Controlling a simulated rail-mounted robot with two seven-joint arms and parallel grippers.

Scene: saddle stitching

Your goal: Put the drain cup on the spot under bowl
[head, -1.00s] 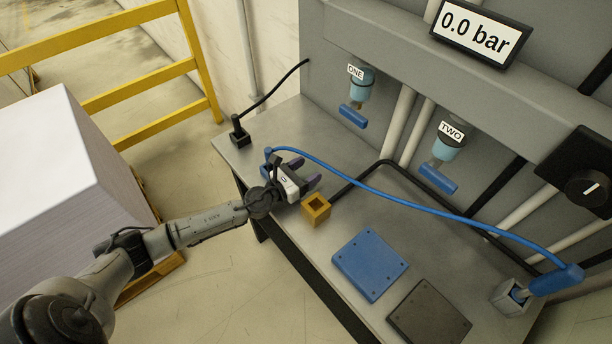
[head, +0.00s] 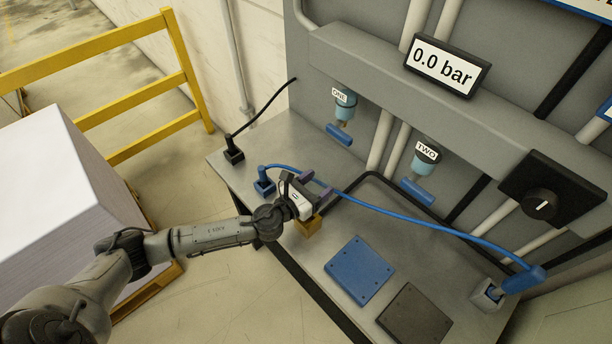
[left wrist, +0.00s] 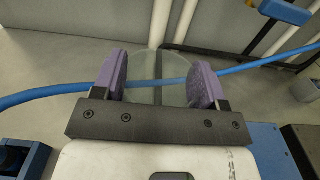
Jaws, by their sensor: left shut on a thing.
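My left gripper (head: 316,185) is shut on a clear, see-through cup, taken to be the drain cup (left wrist: 158,92). The cup shows between the purple fingers in the left wrist view and is hardly visible in the head view. The gripper is over the left part of the bench, by the ochre square holder. Bowl ONE (head: 344,103) and bowl TWO (head: 424,159) hang on the back panel, each with a blue handle below. The cup is apart from both. No marked spot under either bowl can be made out. My right gripper is not in view.
A blue hose (head: 400,217) crosses the bench behind the gripper to a socket (head: 487,295) at right. The ochre holder (head: 308,228) is partly hidden by the gripper. A blue plate (head: 359,270) and dark plate (head: 414,314) lie in front. A black pipe runs along the back.

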